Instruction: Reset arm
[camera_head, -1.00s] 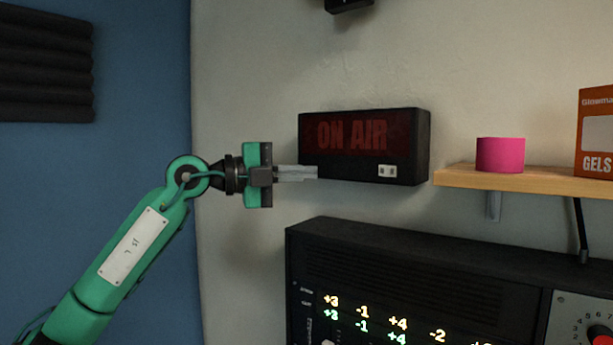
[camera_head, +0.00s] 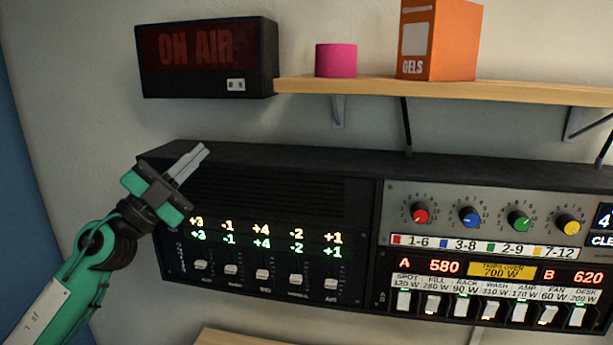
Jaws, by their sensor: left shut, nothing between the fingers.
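My left gripper (camera_head: 196,158) is at the left of the head view, with its green arm coming up from the lower left. Its grey fingers are together with nothing between them, and they point up and to the right. The fingertips overlap the upper left part of the black slider console (camera_head: 285,190) in the picture; I cannot tell whether they touch it. My right gripper is not in view.
A dark ON AIR sign (camera_head: 207,58) hangs on the wall above. A wooden shelf (camera_head: 350,86) holds a pink cylinder (camera_head: 336,60) and an orange GELS box (camera_head: 455,40). A panel with coloured knobs (camera_head: 485,220) and several switches sits right of the sliders.

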